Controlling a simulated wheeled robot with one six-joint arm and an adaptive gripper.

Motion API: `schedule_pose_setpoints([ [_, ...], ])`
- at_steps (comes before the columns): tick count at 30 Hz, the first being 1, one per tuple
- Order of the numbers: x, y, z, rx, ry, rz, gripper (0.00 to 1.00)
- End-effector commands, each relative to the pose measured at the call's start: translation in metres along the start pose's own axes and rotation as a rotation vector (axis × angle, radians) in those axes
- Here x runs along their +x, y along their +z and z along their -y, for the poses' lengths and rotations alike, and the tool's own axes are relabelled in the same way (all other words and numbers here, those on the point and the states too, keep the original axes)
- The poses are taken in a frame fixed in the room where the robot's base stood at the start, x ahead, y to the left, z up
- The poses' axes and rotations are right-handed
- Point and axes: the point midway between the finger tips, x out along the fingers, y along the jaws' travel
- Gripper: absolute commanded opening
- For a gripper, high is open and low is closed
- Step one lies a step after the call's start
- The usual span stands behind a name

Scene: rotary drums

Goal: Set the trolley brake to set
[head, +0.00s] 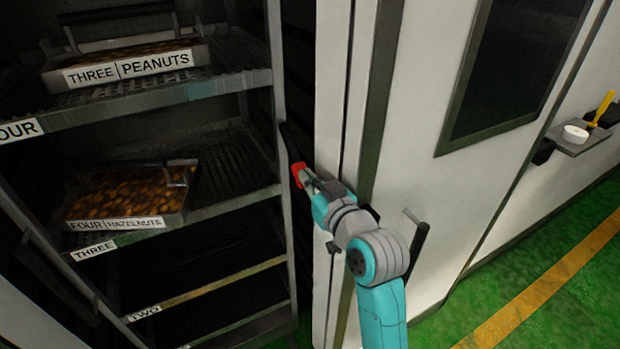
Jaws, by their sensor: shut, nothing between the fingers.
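The trolley (276,95) is a grey metal rack with several shelves, standing inside a dark opening at the left. A red part (298,172) shows at its right front post, just below the end of a black bar (292,142). I cannot tell for sure whether this red part is the brake. My gripper (305,178) is right at the red part, its fingers small and partly hidden. It looks shut with nothing held. Whether it touches the red part is unclear. No brake marking can be read.
A tray labelled peanuts (128,66) and a tilted-looking tray of hazelnuts (130,197) sit on the shelves. A white door (425,160) with a dark window and a black handle (418,245) stands close right of my arm. Green floor (560,300) lies open at the right.

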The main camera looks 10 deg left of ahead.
Motion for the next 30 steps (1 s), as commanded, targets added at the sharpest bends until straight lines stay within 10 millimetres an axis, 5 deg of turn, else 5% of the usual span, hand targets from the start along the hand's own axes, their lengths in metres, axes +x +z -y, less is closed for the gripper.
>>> schedule_pose_setpoints([
  [14, 0.007, 0.014, 0.000, 0.002, -0.001, -0.092, 0.00],
  [30, 0.040, 0.048, 0.000, 0.000, 0.001, -0.259, 0.00],
])
